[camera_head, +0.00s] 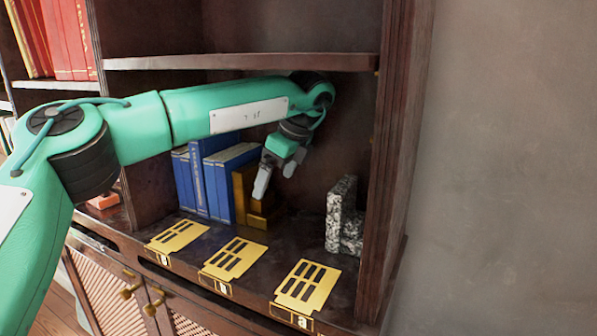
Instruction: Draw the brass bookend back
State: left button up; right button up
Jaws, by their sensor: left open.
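The brass bookend (241,194) stands on the shelf board against the right side of a row of blue books (209,180). My left gripper (274,183) reaches in from the left and hangs in front of the bookend and slightly to its right. Its two grey fingers are apart with nothing seen between them. The fingers cover part of the bookend, and I cannot tell whether they touch it. My right gripper is not in view.
A speckled black-and-white stone bookend (343,217) stands at the right of the shelf. Yellow slotted plates (307,286) lie along the front. The cabinet's side post (396,130) and an upper shelf (240,62) bound the bay. Red books (62,40) stand upper left.

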pick_arm(q)
jog(key=a, duration=0.1)
jog(key=w+a+p, duration=0.1)
jog(key=a, duration=0.1)
jog(key=shift+w+a+r, duration=0.1)
jog(key=shift+w+r, duration=0.1)
jog(key=shift+w+a+f+p, duration=0.2)
jog(key=shift+a+f+p, duration=0.25)
jog(key=shift+a+f, duration=0.3)
jog(key=shift+x, duration=0.85)
jog(key=shift+d, duration=0.15)
jog(key=c, duration=1.6)
jog(key=shift+c, duration=0.2)
jog(key=shift+d+f, duration=0.1)
